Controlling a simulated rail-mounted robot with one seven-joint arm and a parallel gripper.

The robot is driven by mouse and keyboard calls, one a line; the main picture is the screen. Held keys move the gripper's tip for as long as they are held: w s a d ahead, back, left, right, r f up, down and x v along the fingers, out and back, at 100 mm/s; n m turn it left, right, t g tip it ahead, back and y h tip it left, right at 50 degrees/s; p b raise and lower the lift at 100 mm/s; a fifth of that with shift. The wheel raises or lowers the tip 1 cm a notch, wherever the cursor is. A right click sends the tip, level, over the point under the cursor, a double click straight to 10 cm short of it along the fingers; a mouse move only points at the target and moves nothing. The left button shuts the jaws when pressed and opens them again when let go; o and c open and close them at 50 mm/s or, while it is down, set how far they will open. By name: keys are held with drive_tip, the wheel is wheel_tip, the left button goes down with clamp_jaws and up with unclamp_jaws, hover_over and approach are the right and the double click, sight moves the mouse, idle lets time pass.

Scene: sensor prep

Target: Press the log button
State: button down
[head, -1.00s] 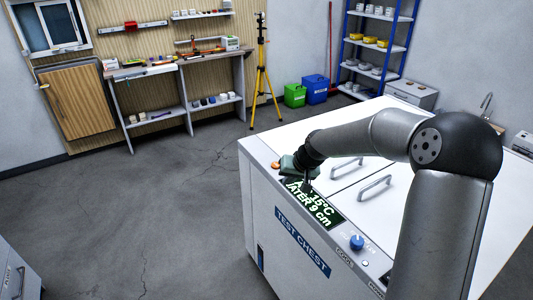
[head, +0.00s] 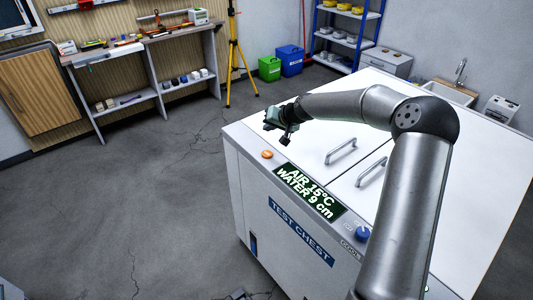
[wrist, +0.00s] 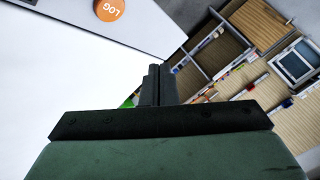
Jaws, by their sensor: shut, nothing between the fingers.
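The log button is a round orange button (head: 267,154) on the front left corner of the white test chest (head: 232,180). In the wrist view the orange button (wrist: 109,9) reads LOG and is cut by the top edge. My gripper (head: 285,141) is above the chest top, a little behind and to the right of the button in the head view, apart from it. Its fingers (wrist: 158,84) are shut together and empty in the wrist view. Nothing covers the button.
The chest front carries a display (head: 309,192) reading AIR 15°C, WATER 9 cm, and a blue knob (head: 362,233). Two lid handles (head: 341,151) stand up from the top. A yellow tripod (head: 233,60) and a workbench (head: 150,55) are beyond, with open floor to the left.

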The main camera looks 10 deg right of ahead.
sight(269, 155)
drive_tip(key=shift+f, duration=0.15)
wheel_tip(269, 155, down, 8)
drive_tip(key=b, duration=0.4)
drive_tip(key=shift+f+b, duration=0.3)
drive_tip(key=shift+b, duration=0.15)
idle(1.5)
drive_tip(key=shift+f+b, duration=0.45)
drive_tip(key=shift+b, duration=0.1)
drive_tip(key=shift+f+b, duration=0.45)
idle(0.5)
drive_tip(key=shift+r, duration=0.1)
drive_tip(key=shift+r+p, duration=0.3)
drive_tip(key=shift+r, duration=0.5)
